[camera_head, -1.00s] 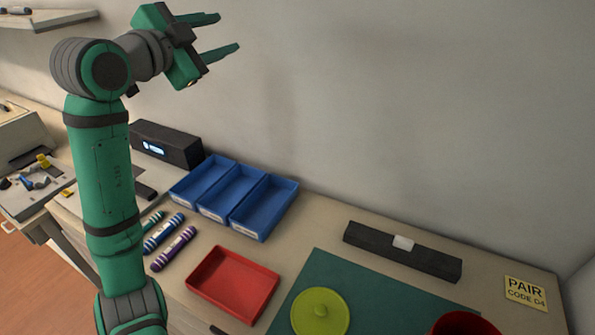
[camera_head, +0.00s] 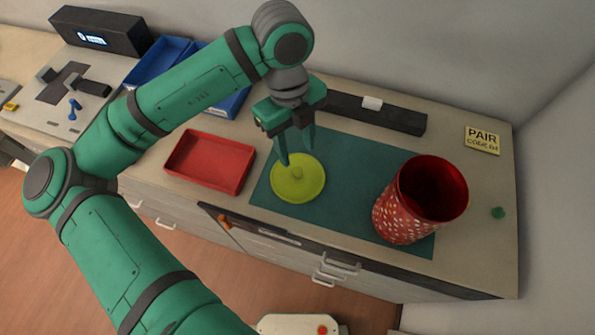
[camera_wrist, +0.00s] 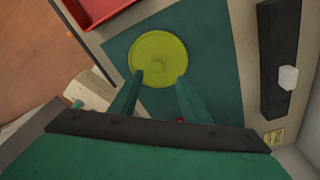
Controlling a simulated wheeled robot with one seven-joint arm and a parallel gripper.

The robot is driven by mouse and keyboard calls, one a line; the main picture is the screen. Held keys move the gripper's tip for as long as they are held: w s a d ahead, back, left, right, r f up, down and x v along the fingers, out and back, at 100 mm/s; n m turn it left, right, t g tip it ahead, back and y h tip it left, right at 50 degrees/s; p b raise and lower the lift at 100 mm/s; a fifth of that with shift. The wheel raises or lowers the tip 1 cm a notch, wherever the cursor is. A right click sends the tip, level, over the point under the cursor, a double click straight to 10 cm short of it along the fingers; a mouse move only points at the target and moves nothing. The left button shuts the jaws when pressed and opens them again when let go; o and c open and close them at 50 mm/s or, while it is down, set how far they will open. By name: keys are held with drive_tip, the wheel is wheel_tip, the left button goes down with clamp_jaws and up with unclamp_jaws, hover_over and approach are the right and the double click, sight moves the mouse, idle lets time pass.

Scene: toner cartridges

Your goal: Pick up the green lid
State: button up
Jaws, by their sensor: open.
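In the wrist view the lid (camera_wrist: 158,58) is just beyond my fingertips, slightly above the centre of the picture. My gripper (camera_head: 297,158) points down over the lid's far part, fingers apart and empty. In the wrist view my gripper's fingertips (camera_wrist: 159,79) overlap the lid's near edge in the picture. I cannot tell the exact height between the fingertips and the lid.
A red tray (camera_head: 209,162) is left of the mat. A red speckled bin (camera_head: 395,213) stands on the mat's right side. A black bar (camera_head: 400,117) with a white block lies behind the mat. Blue trays (camera_head: 150,65) are partly hidden by my arm.

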sight(297, 171)
wheel_tip(297, 171, down, 2)
drive_tip(key=shift+d+f, duration=0.1)
drive_tip(key=shift+f, duration=0.15)
drive_tip(key=f, duration=0.2)
drive_tip(key=s+f, duration=0.1)
drive_tip(key=shift+f, duration=1.05)
drive_tip(key=shift+c, duration=0.6)
clamp_jaws()
